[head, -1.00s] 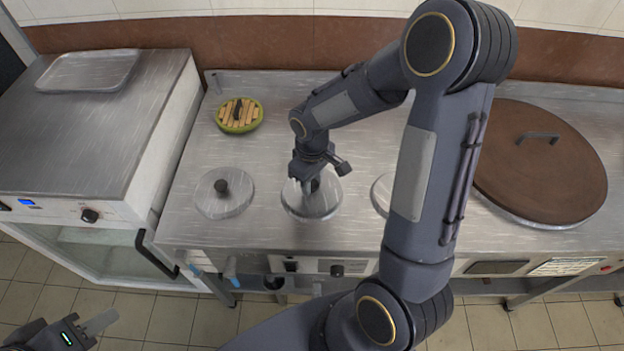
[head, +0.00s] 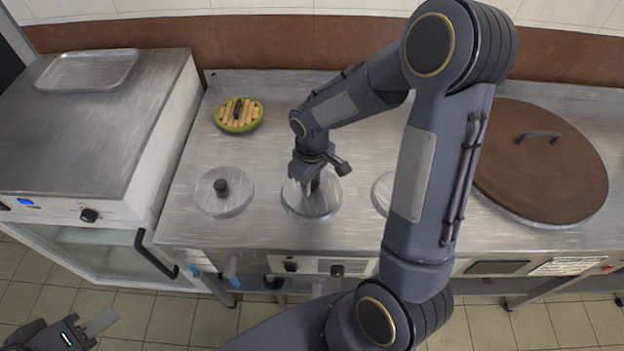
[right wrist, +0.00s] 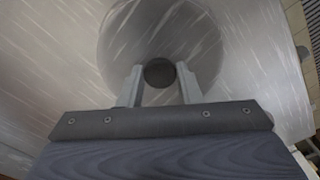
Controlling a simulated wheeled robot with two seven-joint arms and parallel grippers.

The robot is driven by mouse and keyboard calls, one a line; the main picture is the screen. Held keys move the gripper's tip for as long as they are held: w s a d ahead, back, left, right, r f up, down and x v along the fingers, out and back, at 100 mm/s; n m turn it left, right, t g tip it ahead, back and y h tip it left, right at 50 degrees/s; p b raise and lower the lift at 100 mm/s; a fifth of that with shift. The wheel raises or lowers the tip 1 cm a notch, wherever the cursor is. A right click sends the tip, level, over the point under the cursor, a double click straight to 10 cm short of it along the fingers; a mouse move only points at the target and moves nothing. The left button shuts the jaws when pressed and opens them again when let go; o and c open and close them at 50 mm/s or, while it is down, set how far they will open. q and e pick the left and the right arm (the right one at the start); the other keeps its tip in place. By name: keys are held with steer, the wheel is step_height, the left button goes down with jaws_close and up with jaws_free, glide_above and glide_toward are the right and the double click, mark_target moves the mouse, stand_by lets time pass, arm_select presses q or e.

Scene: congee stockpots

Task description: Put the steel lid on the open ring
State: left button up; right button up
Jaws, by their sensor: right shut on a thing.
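A round steel lid (head: 325,207) with a dark knob lies on the steel counter, below my right gripper (head: 312,188). In the right wrist view the lid (right wrist: 205,45) fills the upper middle, and my right gripper (right wrist: 160,76) is shut on its knob. I cannot tell whether the lid is resting on the surface or slightly lifted. A second steel lid (head: 223,203) with a dark knob lies to its left. No open ring shows clearly; my right arm covers part of the counter. My left gripper (head: 101,323) is low at the left, far from the counter; its jaw opening is unclear.
A round green-rimmed piece with wooden slats (head: 239,117) sits at the back left. Another steel disc (head: 382,193) is partly hidden by my right arm. A large brown lid (head: 545,175) covers the right side. A steel cabinet (head: 100,130) with a tray (head: 88,71) stands left.

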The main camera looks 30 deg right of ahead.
mark_target(312, 184)
steer(key=shift+f+b, duration=0.35)
steer(key=shift+f, duration=0.15)
steer(key=o, duration=0.7)
steer(key=shift+o, duration=0.2)
steer(key=shift+r, duration=0.15)
step_height(312, 184, up, 11)
steer(key=p, duration=0.8)
steer(key=shift+p, duration=0.4)
steer(key=s+a+r+m+t+y, duration=0.2)
steer(key=s+r+m, duration=0.1)
steer(key=s+r, duration=0.4)
steer(key=s+a+r+m+t+y, duration=0.1)
steer(key=s+a+r+m+t, duration=0.1)
steer(key=s+r, duration=0.4)
steer(key=s+m+t, duration=0.1)
steer(key=s, duration=0.3)
steer(key=shift+r+t+y, duration=0.3)
steer(key=shift+r+y, duration=0.1)
